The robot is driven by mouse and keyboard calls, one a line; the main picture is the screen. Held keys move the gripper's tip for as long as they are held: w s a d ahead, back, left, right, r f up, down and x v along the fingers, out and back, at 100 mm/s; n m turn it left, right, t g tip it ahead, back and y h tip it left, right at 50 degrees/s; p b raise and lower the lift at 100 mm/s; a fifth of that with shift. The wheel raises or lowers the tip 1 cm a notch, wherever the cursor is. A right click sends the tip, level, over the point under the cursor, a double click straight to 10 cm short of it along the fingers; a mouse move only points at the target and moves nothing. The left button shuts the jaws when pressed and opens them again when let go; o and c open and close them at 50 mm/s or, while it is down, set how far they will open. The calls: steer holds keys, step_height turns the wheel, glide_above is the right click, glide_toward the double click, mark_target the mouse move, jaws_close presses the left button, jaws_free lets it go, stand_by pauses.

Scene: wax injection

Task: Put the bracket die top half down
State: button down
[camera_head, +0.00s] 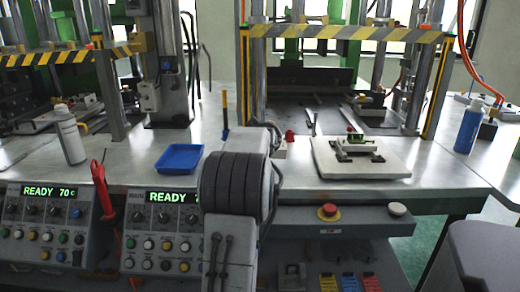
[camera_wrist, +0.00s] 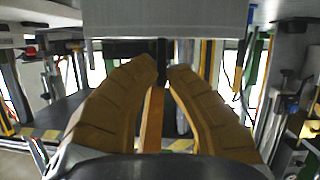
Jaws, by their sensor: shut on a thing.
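In the wrist view the two tan, padded fingers of my gripper (camera_wrist: 163,74) are closed around a narrow dark stem, which appears to belong to a wide grey block (camera_wrist: 165,22) across the top of the picture. I take this block to be the bracket die top half. Only one face of it shows, and its far side and underside are hidden. In the head view my own arm hides the gripper and the held block.
A blue tray (camera_head: 179,158) and a white bottle (camera_head: 69,136) stand left on the steel bench. A blue bottle (camera_head: 468,127) stands at the right. A striped press guard (camera_head: 345,32) spans behind. A red stop button (camera_head: 328,211) is on the front edge.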

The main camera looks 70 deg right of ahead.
steer(key=shift+s+f+b, duration=0.1)
steer(key=shift+f+b, duration=1.05)
steer(key=shift+f, duration=0.6)
steer(key=c, duration=1.8)
jaws_free()
steer(key=shift+f, duration=0.2)
steer(key=o, duration=0.4)
steer(key=shift+a+r, duration=0.1)
steer(key=v, duration=1.1)
steer(key=shift+s+a+r, duration=0.1)
steer(key=shift+a, duration=0.3)
